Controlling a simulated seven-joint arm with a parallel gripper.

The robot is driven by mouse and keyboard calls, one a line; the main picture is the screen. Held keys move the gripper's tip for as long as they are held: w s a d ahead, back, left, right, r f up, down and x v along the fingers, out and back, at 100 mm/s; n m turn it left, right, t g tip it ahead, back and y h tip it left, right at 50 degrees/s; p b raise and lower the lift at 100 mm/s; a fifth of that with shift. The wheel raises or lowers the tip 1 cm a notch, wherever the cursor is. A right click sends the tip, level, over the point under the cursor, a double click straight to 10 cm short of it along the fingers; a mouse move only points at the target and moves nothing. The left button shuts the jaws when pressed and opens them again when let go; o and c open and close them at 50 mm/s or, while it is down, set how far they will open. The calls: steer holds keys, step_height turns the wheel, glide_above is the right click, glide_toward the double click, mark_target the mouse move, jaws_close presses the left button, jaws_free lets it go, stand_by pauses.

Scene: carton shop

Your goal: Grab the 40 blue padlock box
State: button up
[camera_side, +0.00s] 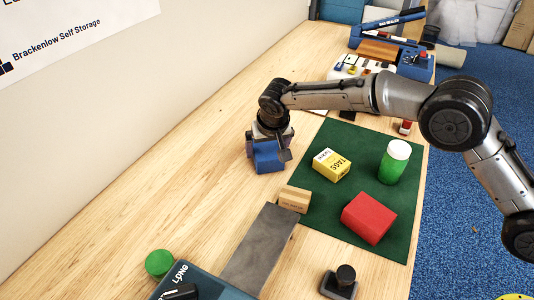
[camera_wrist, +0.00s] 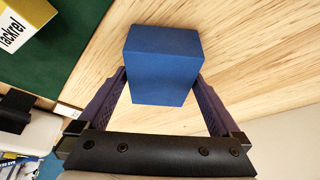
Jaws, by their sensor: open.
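A plain blue box (camera_wrist: 162,62) stands on the wooden table between the fingers of my gripper (camera_wrist: 160,95) in the wrist view. No print shows on the faces I see. In the side view the blue box (camera_side: 268,157) is left of the green mat, partly hidden by my gripper (camera_side: 268,145) over it. My gripper is open, with one finger on each side of the box. I cannot tell whether the fingers touch it.
On the green mat (camera_side: 330,213) are a yellow box (camera_side: 331,165), a green cylinder (camera_side: 394,162), a red box (camera_side: 368,218) and a small wooden block (camera_side: 294,199). A black stamp (camera_side: 341,282) stands in front. The table left of the blue box is clear.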

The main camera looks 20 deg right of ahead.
steer(key=shift+f, duration=0.2)
stand_by(0.6)
steer(key=c, duration=1.2)
steer(key=shift+r, duration=0.2)
steer(key=shift+c, duration=0.2)
